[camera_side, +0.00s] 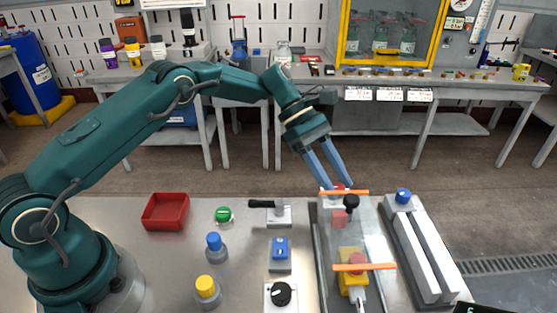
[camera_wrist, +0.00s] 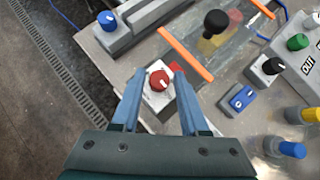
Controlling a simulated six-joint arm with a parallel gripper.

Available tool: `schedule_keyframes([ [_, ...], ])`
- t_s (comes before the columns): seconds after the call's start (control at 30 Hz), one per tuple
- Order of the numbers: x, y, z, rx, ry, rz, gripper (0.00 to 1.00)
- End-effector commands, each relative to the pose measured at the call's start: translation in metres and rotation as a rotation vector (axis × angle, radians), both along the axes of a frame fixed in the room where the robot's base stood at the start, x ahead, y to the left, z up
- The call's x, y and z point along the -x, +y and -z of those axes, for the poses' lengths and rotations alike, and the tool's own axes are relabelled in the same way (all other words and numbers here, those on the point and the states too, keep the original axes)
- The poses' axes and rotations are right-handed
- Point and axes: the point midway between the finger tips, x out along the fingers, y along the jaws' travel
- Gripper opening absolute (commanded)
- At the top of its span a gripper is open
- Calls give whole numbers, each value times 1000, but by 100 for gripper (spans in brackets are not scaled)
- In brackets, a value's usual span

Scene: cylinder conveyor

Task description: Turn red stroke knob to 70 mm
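The red stroke knob (camera_wrist: 159,80) shows in the wrist view, a round red dial with a white mark on a pale block. In the side view the red knob (camera_side: 340,187) is partly hidden behind my fingertips at the far end of the conveyor unit. My gripper (camera_wrist: 159,75) is open, with one blue finger on each side of the knob. I see gaps between the fingers and the knob in the wrist view. In the side view my gripper (camera_side: 336,185) points down at the knob; I cannot tell its exact height above the block. No scale reading is legible.
A black ball handle (camera_side: 351,202) and orange bars (camera_side: 365,267) stand close by on the conveyor unit. A red tray (camera_side: 147,223), green knob (camera_side: 223,214) and black dial (camera_side: 281,293) lie left on the table.

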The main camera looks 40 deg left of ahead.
Motion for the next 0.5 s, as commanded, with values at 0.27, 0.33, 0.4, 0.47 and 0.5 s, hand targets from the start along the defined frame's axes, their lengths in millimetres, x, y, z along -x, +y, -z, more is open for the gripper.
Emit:
schedule_keyframes([
  [0.27,-1,10,-8,-1,-4,-4,44],
  [0.33,-1,17,-15,-2,-3,-4,44],
  [0.4,-1,24,-22,-1,-4,-4,44],
  [0.47,-2,29,-27,0,-3,-3,44],
  [0.5,-2,31,-30,0,-3,-3,44],
])
